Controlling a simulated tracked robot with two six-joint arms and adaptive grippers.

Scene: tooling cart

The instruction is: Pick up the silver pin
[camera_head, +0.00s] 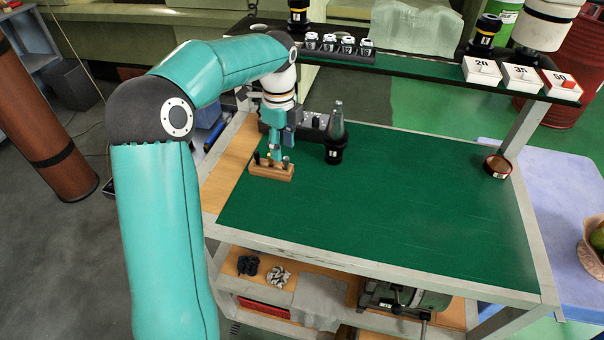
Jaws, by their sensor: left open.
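A small wooden block (271,174) stands near the left edge of the cart's green top and holds several small upright pins. A dark-topped pin (257,158) shows at the block's left end and another pin (286,161) at its right. They are too small to tell which one is the silver pin; it may be partly hidden by the gripper. My left gripper (275,155) points down just over the middle of the block, open. Whether its fingers surround a pin cannot be told. My right gripper is not in view.
A black tool holder with a grey cone (336,129) stands close to the right of the block. A dark rack (308,124) is behind. A small round tin (497,166) sits at the far right. The middle of the green top (400,215) is clear.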

